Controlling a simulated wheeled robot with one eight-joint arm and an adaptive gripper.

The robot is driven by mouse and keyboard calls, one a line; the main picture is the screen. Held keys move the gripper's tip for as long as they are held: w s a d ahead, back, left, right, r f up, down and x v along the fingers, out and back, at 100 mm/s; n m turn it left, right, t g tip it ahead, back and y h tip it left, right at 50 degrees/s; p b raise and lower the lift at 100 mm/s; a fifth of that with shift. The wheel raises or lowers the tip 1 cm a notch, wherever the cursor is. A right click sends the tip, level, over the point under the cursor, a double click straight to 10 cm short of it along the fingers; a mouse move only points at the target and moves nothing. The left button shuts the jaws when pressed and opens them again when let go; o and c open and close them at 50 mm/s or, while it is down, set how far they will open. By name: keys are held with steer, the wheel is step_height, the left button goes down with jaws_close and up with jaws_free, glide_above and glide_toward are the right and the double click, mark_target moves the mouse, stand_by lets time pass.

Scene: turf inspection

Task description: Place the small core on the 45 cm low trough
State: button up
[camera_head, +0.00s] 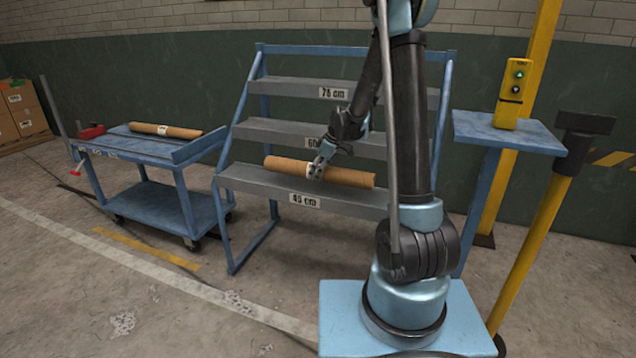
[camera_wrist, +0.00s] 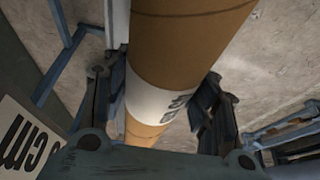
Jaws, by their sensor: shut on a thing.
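A brown cardboard-like core (camera_head: 349,177) with a white label band lies lengthwise in my gripper (camera_head: 319,166), which is shut around its labelled middle. The core is level with and over the 45 cm low trough (camera_head: 249,181), the lowest shelf of the blue rack. I cannot tell if it touches the trough. In the wrist view the core (camera_wrist: 190,45) runs between my gripper's two fingers (camera_wrist: 155,108), and its printed label is only partly readable. The trough's label (camera_wrist: 25,140) shows at the left edge there.
A blue cart (camera_head: 155,205) at left carries another brown core (camera_head: 165,130) and a red tool (camera_head: 92,131). A yellow control box (camera_head: 513,95) stands on a pedestal at right.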

steer(key=shift+d+f, duration=0.1)
steer(key=shift+f, duration=1.85)
steer(key=o, duration=1.4)
steer(key=shift+r, duration=0.1)
